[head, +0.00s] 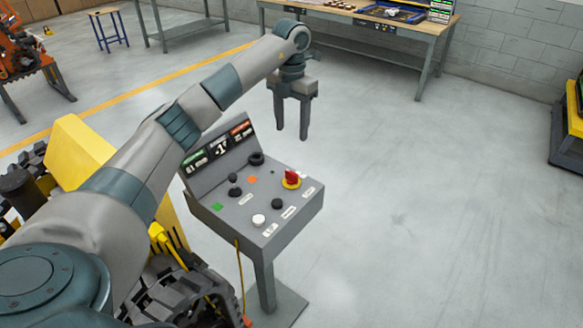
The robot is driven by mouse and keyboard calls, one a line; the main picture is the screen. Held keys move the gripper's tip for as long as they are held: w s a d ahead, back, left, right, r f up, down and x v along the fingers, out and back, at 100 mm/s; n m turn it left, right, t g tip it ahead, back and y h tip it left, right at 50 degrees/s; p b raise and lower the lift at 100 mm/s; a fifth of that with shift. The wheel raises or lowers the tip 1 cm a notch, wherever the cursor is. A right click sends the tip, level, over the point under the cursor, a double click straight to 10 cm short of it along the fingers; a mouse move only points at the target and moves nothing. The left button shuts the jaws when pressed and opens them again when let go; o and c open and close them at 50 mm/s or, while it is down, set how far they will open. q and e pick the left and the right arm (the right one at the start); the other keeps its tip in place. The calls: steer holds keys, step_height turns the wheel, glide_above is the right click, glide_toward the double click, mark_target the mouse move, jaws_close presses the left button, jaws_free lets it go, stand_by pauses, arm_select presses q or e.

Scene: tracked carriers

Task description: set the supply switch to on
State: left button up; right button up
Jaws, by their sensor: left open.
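A grey control console (240,215) on a post stands in the middle of the head view. Its sloped top carries a red handle on a yellow round base (291,179), a black knob (277,203), a white button (258,220), a black lever (234,182) and a black ring-like knob (256,158). The labels are too small to read, so I cannot tell for sure which control is the supply switch. My left gripper (292,131) is open and empty, fingers pointing down, above and behind the console's far edge, apart from the controls. My right gripper is not in view.
A tilted display panel (216,146) rises along the console's left side. Yellow and black machinery (80,147) stands left of it, partly behind my arm. A workbench (345,17) stands at the back wall. The floor right of the console is clear.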

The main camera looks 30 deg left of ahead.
arm_select(q)
steer(key=p, duration=0.3)
glide_above(292, 172)
step_height(292, 172, down, 7)
step_height(292, 172, down, 8)
steer(key=p, duration=0.2)
steer(key=shift+s+r+p, duration=0.1)
steer(key=shift+r+p, duration=0.15)
steer(key=shift+p, duration=0.05)
steer(key=shift+f, duration=0.65)
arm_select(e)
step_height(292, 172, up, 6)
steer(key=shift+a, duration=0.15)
arm_select(q)
steer(key=shift+c, duration=0.3)
steer(key=c, duration=1)
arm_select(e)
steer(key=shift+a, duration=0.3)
